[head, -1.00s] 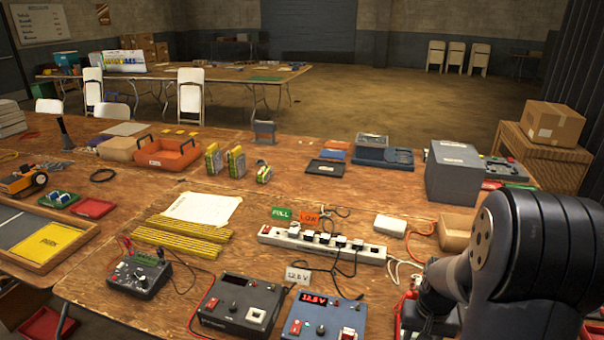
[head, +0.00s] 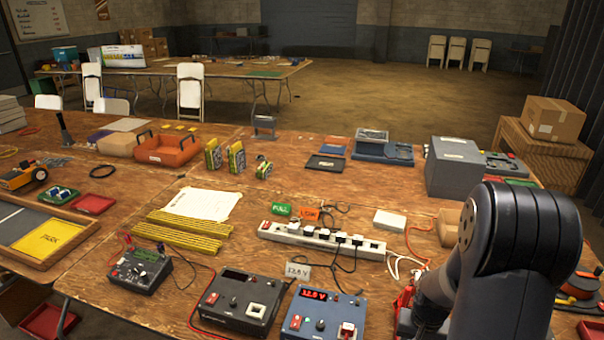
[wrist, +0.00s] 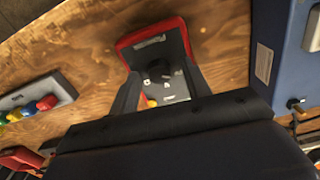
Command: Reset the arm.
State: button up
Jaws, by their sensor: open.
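My arm (head: 515,255) stands at the lower right of the head view, with its upper part bent over. My gripper is not clear in the head view. In the wrist view my gripper (wrist: 163,78) is open, its two dark fingers apart. A red-rimmed device (wrist: 160,70) with a dark knob shows between and beyond the fingers over the wooden table. I cannot tell whether the fingers touch it.
A blue box (wrist: 282,60) and a grey panel with coloured knobs (wrist: 35,98) flank the gripper. A white power strip (head: 320,241), two bench units (head: 240,301) (head: 322,317) and a grey case (head: 455,170) crowd the table. Open floor (head: 375,95) lies beyond.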

jog(key=m+p, duration=0.1)
jog(key=m, duration=0.1)
jog(key=m+p, duration=0.1)
jog(key=m, duration=0.2)
jog(key=shift+r+m, duration=0.2)
jog(key=shift+m, duration=0.1)
jog(key=m+p, duration=0.4)
jog(key=m, duration=0.2)
notch_tip(320, 180, up, 4)
jog(key=shift+r+b, duration=0.1)
jog(key=shift+b, duration=0.25)
jog(key=shift+r, duration=0.65)
